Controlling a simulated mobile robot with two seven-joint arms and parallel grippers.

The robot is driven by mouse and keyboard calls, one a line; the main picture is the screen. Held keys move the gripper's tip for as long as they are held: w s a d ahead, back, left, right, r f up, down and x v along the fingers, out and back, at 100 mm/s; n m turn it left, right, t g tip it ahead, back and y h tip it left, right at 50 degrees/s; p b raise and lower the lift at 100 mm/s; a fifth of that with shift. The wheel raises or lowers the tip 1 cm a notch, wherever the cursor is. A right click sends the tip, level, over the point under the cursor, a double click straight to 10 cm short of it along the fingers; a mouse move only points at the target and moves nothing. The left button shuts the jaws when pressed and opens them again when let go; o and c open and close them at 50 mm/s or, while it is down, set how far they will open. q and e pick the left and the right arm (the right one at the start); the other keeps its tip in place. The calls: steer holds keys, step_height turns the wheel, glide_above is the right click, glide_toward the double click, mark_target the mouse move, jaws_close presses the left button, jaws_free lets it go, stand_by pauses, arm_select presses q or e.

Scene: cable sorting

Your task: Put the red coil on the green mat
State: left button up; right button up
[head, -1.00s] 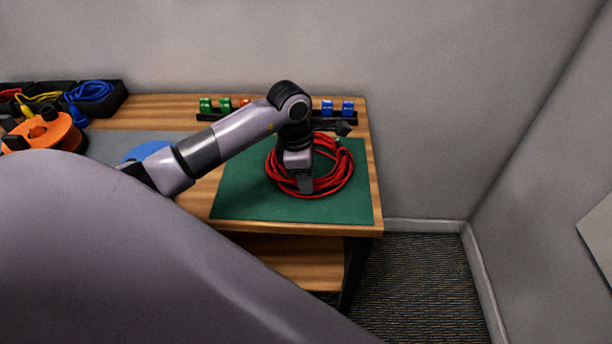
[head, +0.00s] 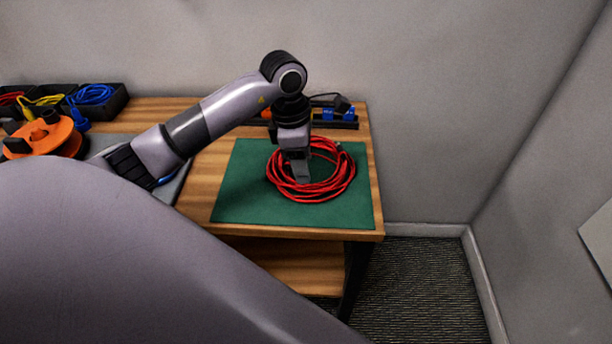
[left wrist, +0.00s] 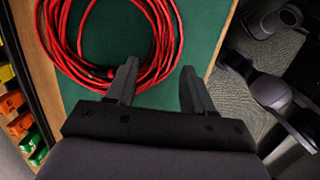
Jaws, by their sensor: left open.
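The red coil (head: 322,187) lies flat on the green mat (head: 241,195) at the right end of the wooden table. The coil also shows at the top of the left wrist view (left wrist: 168,45), with the mat (left wrist: 206,22) around it. My left gripper (head: 301,182) is above the coil, pointing down, and hides part of its left side in the head view. In the left wrist view its two fingers (left wrist: 158,82) are apart with nothing held between them; the coil's edge is near one fingertip. My right gripper is not in view.
An orange spool (head: 42,139) and dark bins with blue cable (head: 92,95) and yellow cable stand at the far left. A dark rack with blue clips (head: 338,115) is at the back edge. The table's right edge and a wall are close to the mat.

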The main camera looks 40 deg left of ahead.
arm_select(q)
steer(key=r, duration=0.6)
steer(key=shift+s+a, duration=0.3)
steer(key=shift+a, duration=0.1)
steer(key=shift+d+f, duration=0.1)
